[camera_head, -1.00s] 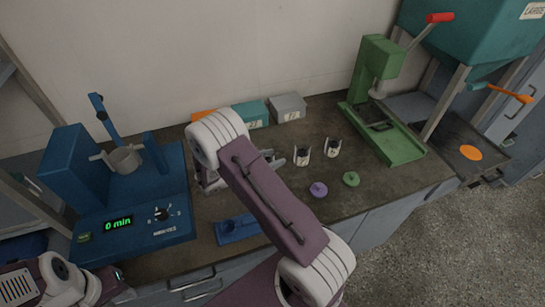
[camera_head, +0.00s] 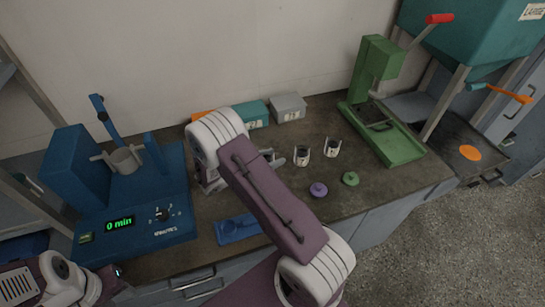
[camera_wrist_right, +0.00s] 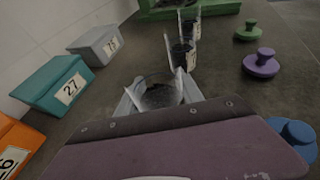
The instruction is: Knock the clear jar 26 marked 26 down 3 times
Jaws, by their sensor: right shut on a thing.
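A clear jar (camera_wrist_right: 158,93) with dark grains inside stands between the fingers of my right gripper (camera_wrist_right: 160,100) in the right wrist view. The gripper is shut on it, and its number is not readable. In the head view my right arm hides most of this jar and gripper; a fingertip (camera_head: 278,161) shows beside the arm. Two more clear jars with labels stand to the right, the nearer one (camera_head: 302,156) and the farther one (camera_head: 332,147). My left gripper (camera_head: 118,274) is at the lower left edge, too small to tell its state.
Orange, teal (camera_head: 252,114) and grey (camera_head: 288,107) bins stand along the wall. Purple (camera_head: 318,190) and green (camera_head: 351,178) lids lie right of the jars. A blue shaker (camera_head: 125,190) is at left, a green press (camera_head: 385,120) at right. A blue piece (camera_head: 237,228) lies near the front edge.

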